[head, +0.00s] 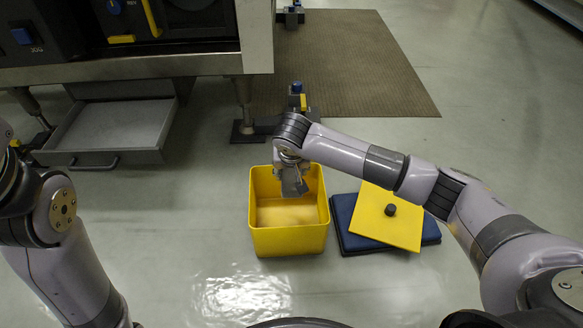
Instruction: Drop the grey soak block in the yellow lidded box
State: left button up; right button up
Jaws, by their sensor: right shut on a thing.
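The yellow box (290,241) stands open on the floor in the middle of the head view, and its inside floor looks bare. Its yellow lid (390,228) with a black knob lies off it, to the right. My right gripper (289,174) is over the back half of the box, pointing down. It is shut on the grey soak block (294,187), which hangs at the box opening; its exact height over the box floor is hard to tell. My left arm shows at the left edge, but its gripper is out of view.
The lid rests on a dark blue pad (350,243). A machine (150,65) stands at the back left, with an open grey drawer (110,128) low down. A brown mat (345,65) lies behind. The floor in front of the box is clear.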

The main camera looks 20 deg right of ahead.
jog(key=shift+f, duration=0.15)
jog(key=o, duration=1.3)
jog(key=shift+o, duration=0.2)
jog(key=v, duration=1.2)
jog(key=shift+s, duration=0.1)
